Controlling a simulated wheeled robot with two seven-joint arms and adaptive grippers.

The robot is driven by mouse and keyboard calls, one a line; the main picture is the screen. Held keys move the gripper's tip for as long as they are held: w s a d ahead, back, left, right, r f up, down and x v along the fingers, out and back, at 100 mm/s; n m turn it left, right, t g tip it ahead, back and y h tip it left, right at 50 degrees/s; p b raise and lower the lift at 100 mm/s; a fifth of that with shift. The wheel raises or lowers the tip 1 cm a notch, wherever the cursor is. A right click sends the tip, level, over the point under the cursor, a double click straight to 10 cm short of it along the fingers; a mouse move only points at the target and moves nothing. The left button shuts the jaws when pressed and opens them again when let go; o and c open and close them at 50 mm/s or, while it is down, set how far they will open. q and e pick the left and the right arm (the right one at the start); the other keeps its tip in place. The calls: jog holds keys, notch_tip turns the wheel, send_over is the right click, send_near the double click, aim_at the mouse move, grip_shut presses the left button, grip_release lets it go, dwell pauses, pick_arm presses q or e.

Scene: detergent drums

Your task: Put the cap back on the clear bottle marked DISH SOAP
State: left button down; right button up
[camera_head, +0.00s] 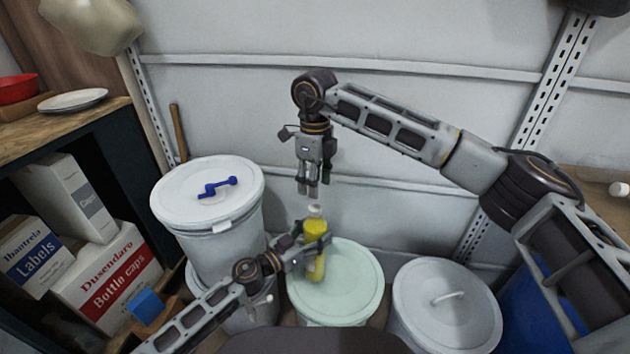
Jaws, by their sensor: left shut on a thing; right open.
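A bottle with yellow contents (316,268) stands upright over the pale green drum lid (350,285); its marking is not readable. My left gripper (318,246) is shut around its upper body from the left. A small white piece (315,211), which looks like the cap, shows at the bottle's top; I cannot tell whether it is seated on the neck. My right gripper (313,188) points straight down just above the white piece. Its fingers look close together but are open, with nothing visible between them.
A tall white drum (170,205) with a blue handled item (218,187) on its lid stands left. A grey lidded drum (445,310) stands right. Boxes (110,275) fill the left shelf. A pale wall (400,30) is behind.

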aim_at(315, 207)
jog(key=shift+n, duration=1.7)
jog(key=shift+f, duration=0.2)
jog(key=shift+f, duration=3.85)
jog(key=shift+c, duration=0.5)
grip_shut()
jog(key=shift+o, duration=1)
grip_release()
